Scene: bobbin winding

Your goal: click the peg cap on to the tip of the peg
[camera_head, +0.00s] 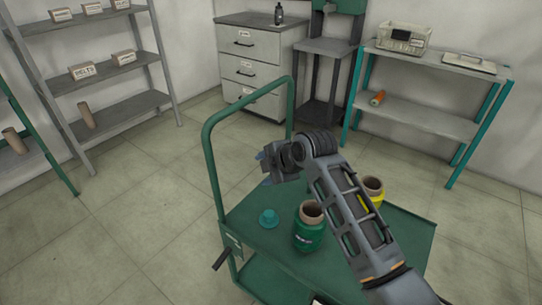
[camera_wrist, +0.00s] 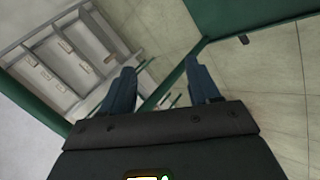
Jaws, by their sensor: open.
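A small teal cap-like piece (camera_head: 268,218) sits on the green cart's top (camera_head: 345,262), left of a green spool (camera_head: 309,232). I take it for the peg cap, but it is too small to be sure. I cannot make out the peg or its tip in either view. My gripper (camera_head: 264,168) is over the cart's far left part, above and beyond the teal piece and apart from it. In the wrist view my gripper (camera_wrist: 162,82) has its two blue fingers wide apart with nothing between them.
A yellow spool (camera_head: 376,190) stands on the cart, partly behind my arm. The cart's green handle (camera_head: 212,165) rises at its left side. Shelves (camera_head: 120,110) with boxes, a drawer cabinet (camera_head: 250,62) and a teal-legged rack (camera_head: 425,115) stand by the walls. The floor between is clear.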

